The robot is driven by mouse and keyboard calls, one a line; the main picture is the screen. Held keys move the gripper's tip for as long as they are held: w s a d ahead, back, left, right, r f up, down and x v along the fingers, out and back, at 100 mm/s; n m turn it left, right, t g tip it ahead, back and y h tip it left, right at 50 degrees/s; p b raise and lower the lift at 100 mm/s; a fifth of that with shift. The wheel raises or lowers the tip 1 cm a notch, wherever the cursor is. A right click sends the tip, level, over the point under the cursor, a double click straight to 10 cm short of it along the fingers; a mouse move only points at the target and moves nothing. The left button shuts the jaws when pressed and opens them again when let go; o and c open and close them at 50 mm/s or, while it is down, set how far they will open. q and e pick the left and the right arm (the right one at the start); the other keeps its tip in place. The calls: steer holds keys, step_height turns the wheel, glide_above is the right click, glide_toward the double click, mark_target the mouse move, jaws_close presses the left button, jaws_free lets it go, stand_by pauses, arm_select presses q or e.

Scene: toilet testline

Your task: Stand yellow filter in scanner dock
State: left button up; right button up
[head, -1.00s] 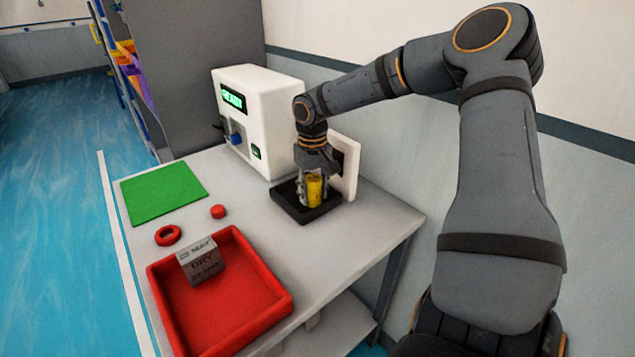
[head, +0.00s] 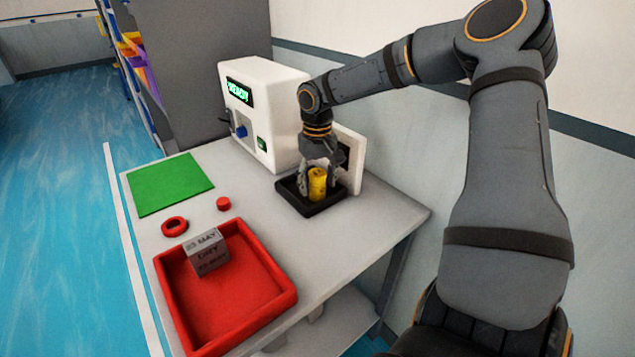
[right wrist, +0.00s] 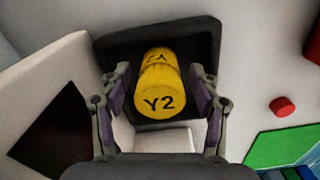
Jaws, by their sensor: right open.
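The yellow filter (head: 317,184) is a small cylinder standing upright in the black square tray of the scanner dock (head: 313,209). In the right wrist view the filter (right wrist: 160,86) shows a "Y2" mark and sits inside the dark dock tray (right wrist: 110,47). My right gripper (head: 318,188) points down over the dock, with its fingers on both sides of the filter. In the right wrist view my right gripper (right wrist: 162,100) is open, with a gap between each finger and the filter. My left gripper is not in view.
A white machine (head: 262,112) with a lit green display stands behind the dock, and a white upright panel (head: 352,155) stands beside it. A green mat (head: 170,184), red ring (head: 174,226), red cap (head: 223,204) and red tray (head: 268,316) holding a grey labelled box (head: 207,253) lie to the left.

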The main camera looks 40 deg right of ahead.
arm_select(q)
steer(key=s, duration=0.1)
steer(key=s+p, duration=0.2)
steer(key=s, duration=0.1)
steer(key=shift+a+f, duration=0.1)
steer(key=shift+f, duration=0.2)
arm_select(e)
step_height(320, 180, up, 11)
steer(key=shift+r, duration=0.1)
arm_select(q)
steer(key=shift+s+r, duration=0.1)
